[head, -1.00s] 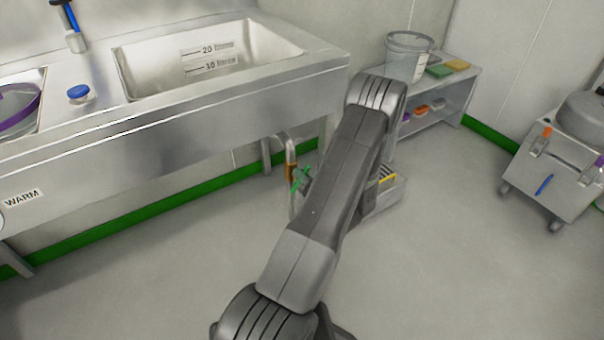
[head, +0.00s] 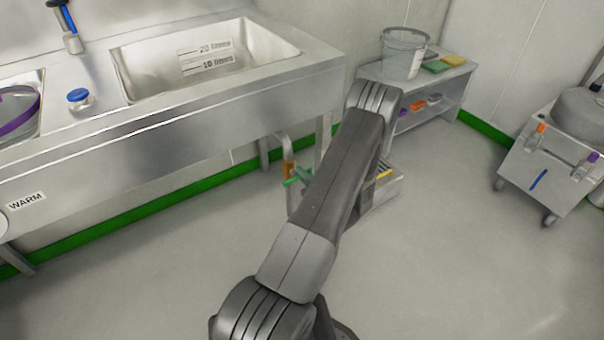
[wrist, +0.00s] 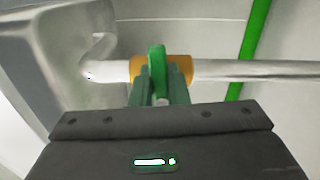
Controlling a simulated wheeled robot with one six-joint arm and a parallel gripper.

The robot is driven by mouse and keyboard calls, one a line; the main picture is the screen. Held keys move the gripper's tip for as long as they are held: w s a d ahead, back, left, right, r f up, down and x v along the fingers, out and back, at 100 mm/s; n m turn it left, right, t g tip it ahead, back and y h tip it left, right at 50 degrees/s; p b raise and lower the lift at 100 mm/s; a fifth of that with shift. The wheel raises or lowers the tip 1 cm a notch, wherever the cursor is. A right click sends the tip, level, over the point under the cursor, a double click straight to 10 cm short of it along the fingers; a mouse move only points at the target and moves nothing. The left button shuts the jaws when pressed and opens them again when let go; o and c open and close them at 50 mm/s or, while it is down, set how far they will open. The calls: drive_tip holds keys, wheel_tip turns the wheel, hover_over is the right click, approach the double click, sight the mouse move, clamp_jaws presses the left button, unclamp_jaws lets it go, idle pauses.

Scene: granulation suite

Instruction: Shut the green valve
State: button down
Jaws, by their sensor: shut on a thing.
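The green valve has an orange body (head: 288,169) on a pale pipe under the sink, left of my arm in the head view. Its green handle (head: 297,176) lies roughly across the pipe there. In the wrist view, the handle (wrist: 157,58) stands across the pipe in front of the orange body (wrist: 180,68). My gripper (wrist: 159,72) is shut on the handle, one green-tinted finger on each side. In the head view my arm hides most of my gripper.
The steel sink (head: 290,75) stands above the valve, with its front edge overhanging. A low shelf (head: 445,85) with a clear bucket (head: 402,58) stands behind my arm. A wheeled cart (head: 545,175) is at the right.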

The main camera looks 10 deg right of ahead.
drive_tip(key=shift+f+m, duration=0.15)
drive_tip(key=shift+m, duration=0.35)
drive_tip(key=c, duration=1.4)
unclamp_jaws()
drive_tip(key=shift+s, duration=0.1)
drive_tip(key=p+v, duration=0.1)
drive_tip(key=v, duration=1.2)
drive_tip(key=shift+s+p, duration=0.35)
drive_tip(key=shift+p, duration=0.05)
drive_tip(key=shift+d, duration=0.1)
drive_tip(key=b+x, duration=0.1)
drive_tip(key=x, duration=1.3)
drive_tip(key=shift+b, duration=0.35)
drive_tip(key=shift+s+d, duration=0.1)
